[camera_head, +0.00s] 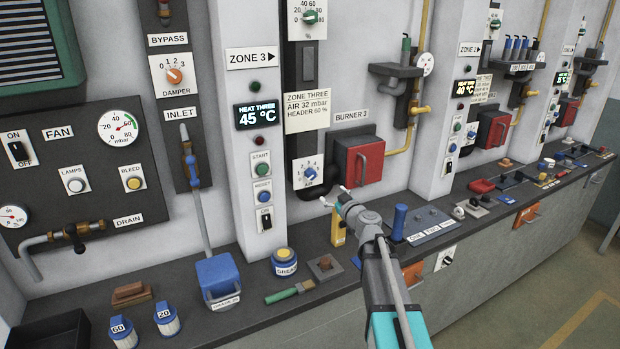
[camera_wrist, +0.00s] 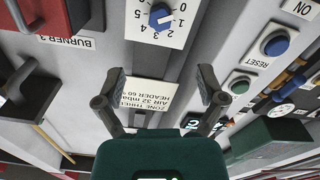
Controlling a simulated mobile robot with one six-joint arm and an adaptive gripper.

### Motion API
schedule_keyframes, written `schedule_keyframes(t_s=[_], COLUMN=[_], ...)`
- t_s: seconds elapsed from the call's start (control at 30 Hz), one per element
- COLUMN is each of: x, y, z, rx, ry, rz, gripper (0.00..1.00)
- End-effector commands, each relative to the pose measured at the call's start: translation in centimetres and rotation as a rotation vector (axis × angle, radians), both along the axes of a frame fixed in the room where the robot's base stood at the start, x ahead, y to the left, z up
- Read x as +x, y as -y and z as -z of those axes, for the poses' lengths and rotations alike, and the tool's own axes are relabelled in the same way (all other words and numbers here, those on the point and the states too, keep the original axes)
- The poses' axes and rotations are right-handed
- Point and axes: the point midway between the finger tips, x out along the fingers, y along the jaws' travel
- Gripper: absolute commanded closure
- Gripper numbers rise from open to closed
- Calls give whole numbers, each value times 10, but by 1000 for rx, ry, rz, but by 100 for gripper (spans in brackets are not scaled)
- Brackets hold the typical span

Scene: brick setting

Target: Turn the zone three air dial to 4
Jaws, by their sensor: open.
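The zone three air dial (camera_head: 309,174) is a blue knob on a white numbered plate marked AIR, low on the dark panel right of the ZONE 3 column. It also shows upside down at the top of the wrist view (camera_wrist: 160,15). Its pointer setting is too small to read surely. My gripper (camera_head: 337,194) is open and empty, below and right of the dial in the head view and apart from it. In the wrist view its two spread fingers (camera_wrist: 157,95) frame the zone three placard (camera_wrist: 150,94), with the dial beyond them.
A red burner box (camera_head: 358,160) juts out right of the dial. Left of it, the zone three column carries a HEAT THREE 45 °C display (camera_head: 257,115) and buttons. A green-knobbed header dial (camera_head: 310,17) sits higher.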

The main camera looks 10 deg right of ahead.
Motion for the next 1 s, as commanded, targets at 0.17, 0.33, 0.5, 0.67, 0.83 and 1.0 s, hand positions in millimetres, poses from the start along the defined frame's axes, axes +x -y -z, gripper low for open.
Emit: schedule_keyframes(t_s=[0.17, 0.33, 0.5, 0.67, 0.83, 1.0], x=[0, 5, 19, 39, 64, 89], y=[-1, -3, -6, -13, -21, -30], z=[0, 0, 0, 0, 0, 0], rx=[0, 1, 1, 1, 1, 1], ry=[0, -1, -1, -1, -2, -2], rz=[-2, -3, -4, -4, -5, -5], gripper=[11, 11, 11, 11, 11, 11])
